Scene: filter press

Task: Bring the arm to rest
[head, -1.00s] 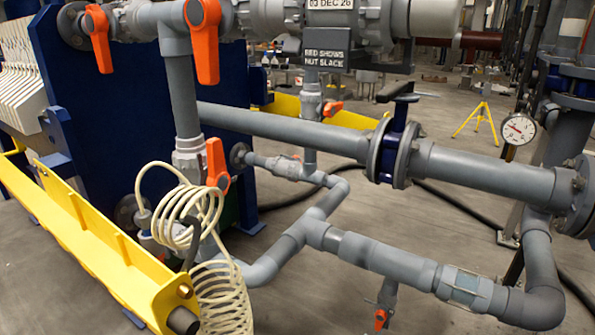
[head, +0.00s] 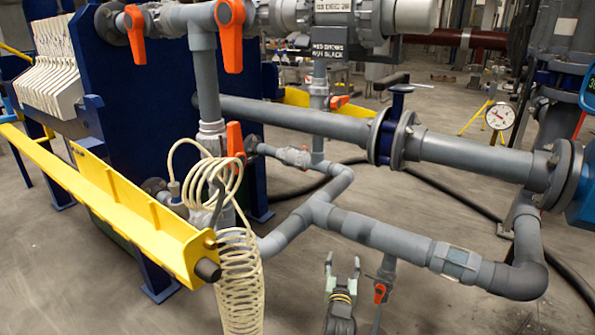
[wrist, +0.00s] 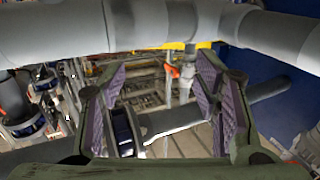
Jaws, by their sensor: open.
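My gripper (head: 343,266) shows at the bottom middle of the head view, pointing up in the picture, with its two fingers apart and nothing between them. It appears below the grey horizontal pipe (head: 385,238) and left of a small valve with an orange handle (head: 379,292). In the wrist view my gripper (wrist: 162,85) has its purple-padded fingers spread wide, and no object is held. Grey pipes cross close beyond the fingers there; whether they touch cannot be told. Most of my arm is out of the head view.
A cream coiled hose (head: 240,285) hangs left of my gripper, beside a yellow beam (head: 120,200). A blue press frame (head: 150,110) stands behind. A pressure gauge (head: 500,116) is at the right. A black hose (head: 460,200) lies on the floor. Bare floor lies at lower left.

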